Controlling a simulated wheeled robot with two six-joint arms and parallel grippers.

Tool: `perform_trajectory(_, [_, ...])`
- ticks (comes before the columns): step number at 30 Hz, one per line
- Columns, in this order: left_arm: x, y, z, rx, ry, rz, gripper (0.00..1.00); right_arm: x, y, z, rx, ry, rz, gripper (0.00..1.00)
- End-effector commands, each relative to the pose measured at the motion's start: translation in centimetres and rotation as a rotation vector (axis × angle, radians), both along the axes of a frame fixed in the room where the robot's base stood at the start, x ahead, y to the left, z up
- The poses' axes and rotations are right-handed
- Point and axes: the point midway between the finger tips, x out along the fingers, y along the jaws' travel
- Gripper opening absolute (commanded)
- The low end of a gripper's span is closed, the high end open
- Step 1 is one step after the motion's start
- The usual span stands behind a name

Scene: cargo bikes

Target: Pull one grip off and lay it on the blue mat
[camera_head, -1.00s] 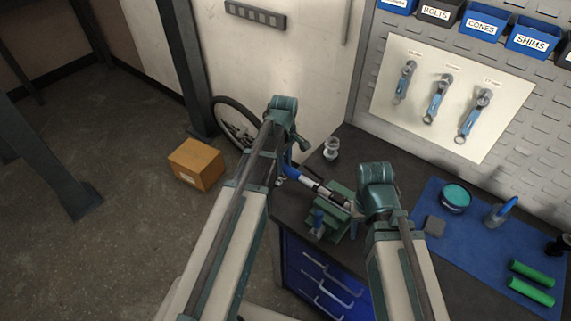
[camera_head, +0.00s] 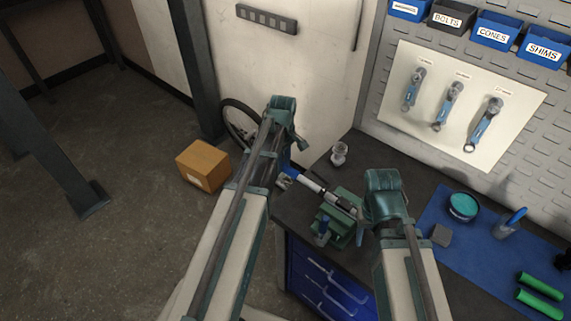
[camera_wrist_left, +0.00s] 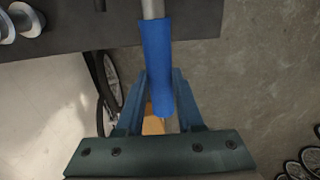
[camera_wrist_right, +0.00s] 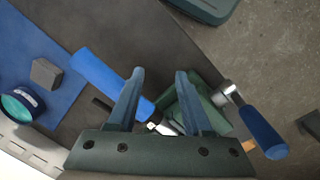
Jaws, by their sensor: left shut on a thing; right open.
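A pale bar (camera_head: 312,187) is held in a green vise (camera_head: 340,228) on the bench. In the left wrist view, a blue grip (camera_wrist_left: 157,55) is on the bar's end, between the fingers of my left gripper (camera_wrist_left: 160,80), which is shut on it. The bar (camera_wrist_left: 153,8) still shows entering the grip. In the right wrist view another blue grip (camera_wrist_right: 95,72) points toward the blue mat (camera_wrist_right: 30,45). My right gripper (camera_wrist_right: 158,80) is open above the bar and vise, with one finger overlapping that grip. The blue mat (camera_head: 478,240) lies at the right.
A blue-handled lever (camera_wrist_right: 262,130) sticks out beside the vise. Mat space remains between items.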

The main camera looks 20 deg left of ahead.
Motion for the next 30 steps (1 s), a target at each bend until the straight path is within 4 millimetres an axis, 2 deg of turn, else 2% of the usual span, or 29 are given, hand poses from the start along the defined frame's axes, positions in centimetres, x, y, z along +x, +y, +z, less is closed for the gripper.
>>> perform_trajectory(17, [0.2, 0.5, 0.0, 0.000, 0.000, 0.000, 0.00, 0.0, 0.0, 0.0, 0.000, 0.000, 0.000, 0.50])
perform_trajectory(30, [0.7, 1.8, 0.0, 0.000, 0.000, 0.001, 0.00, 0.0, 0.0, 0.0, 0.000, 0.000, 0.000, 0.50])
